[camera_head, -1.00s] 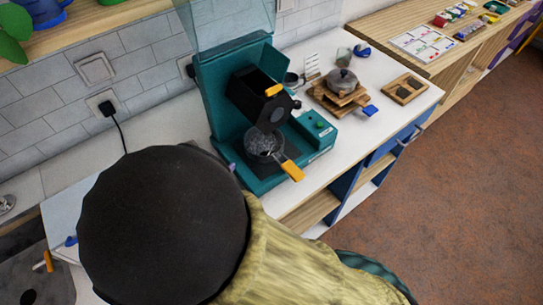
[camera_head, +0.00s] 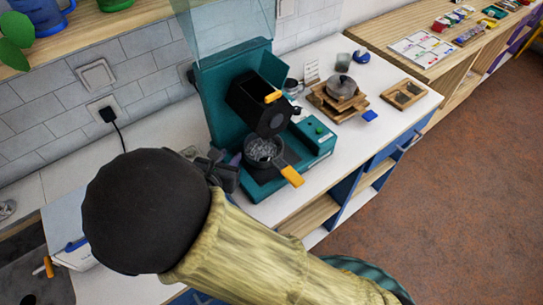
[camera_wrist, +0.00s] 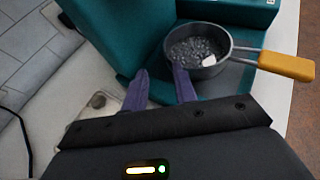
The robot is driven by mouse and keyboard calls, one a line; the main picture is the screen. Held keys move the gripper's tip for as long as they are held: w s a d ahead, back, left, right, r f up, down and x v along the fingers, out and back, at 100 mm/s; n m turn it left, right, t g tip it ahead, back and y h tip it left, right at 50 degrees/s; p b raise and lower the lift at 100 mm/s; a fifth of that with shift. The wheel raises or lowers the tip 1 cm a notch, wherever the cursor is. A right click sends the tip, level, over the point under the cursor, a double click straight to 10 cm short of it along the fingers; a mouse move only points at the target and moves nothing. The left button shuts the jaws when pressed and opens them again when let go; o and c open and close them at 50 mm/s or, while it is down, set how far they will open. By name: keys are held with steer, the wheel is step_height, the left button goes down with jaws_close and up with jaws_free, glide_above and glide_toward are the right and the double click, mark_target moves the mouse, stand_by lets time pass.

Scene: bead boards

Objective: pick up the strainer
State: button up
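The strainer (camera_head: 262,150) appears to be the small round grey metal vessel with an orange handle (camera_head: 291,176). It sits on the base of the teal machine, below its black drum, and holds small clear bead-like pieces. In the wrist view the strainer (camera_wrist: 212,68) is just beyond and right of my fingers, its handle pointing right. My gripper (camera_wrist: 160,88) is open, its two purple fingers apart with nothing between them. The right fingertip is close to the strainer's left rim; I cannot tell whether it touches. In the head view my gripper (camera_head: 226,165) is left of the strainer.
The teal machine (camera_head: 215,95) rises close behind the strainer. A black cable (camera_head: 121,135) hangs at the left wall.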

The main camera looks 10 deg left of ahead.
steer(key=x, duration=0.4)
steer(key=shift+s, duration=0.1)
steer(key=x, duration=0.1)
steer(key=p+x, duration=0.1)
steer(key=x, duration=0.3)
steer(key=shift+d+r, duration=0.1)
steer(key=shift+d, duration=0.2)
jaws_close()
stand_by(0.4)
